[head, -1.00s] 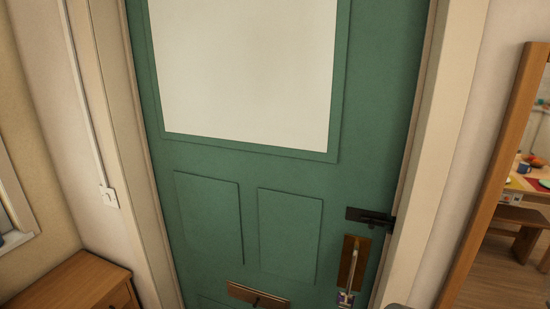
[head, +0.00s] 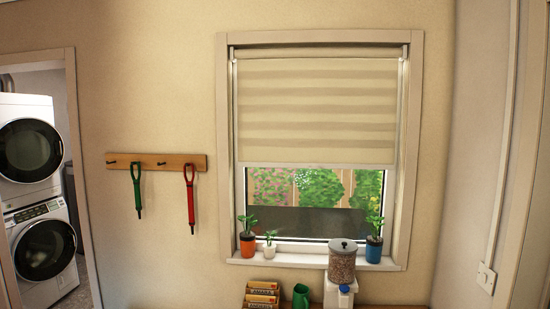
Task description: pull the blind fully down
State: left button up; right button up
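A cream roller blind (head: 316,110) with faint horizontal stripes hangs in the window ahead. It covers a little more than the upper half of the opening. Its straight bottom edge hangs level, and the lower glass (head: 315,200) is uncovered, showing greenery outside. The roller (head: 318,52) sits at the top of the frame. I see no separate pull cord for certain. Neither of my grippers is in view.
Potted plants (head: 374,245) stand on the sill (head: 300,257). Below are a dispenser (head: 341,263), a green jug (head: 300,297) and packets (head: 262,293) on a wooden top. A hook rail (head: 157,162) holds two leashes at left. Stacked washers (head: 38,190) show through a doorway.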

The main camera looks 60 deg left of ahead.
aim_at(276, 154)
jog(key=u, duration=1.85)
jog(key=i, duration=0.35)
jog(key=u, duration=0.05)
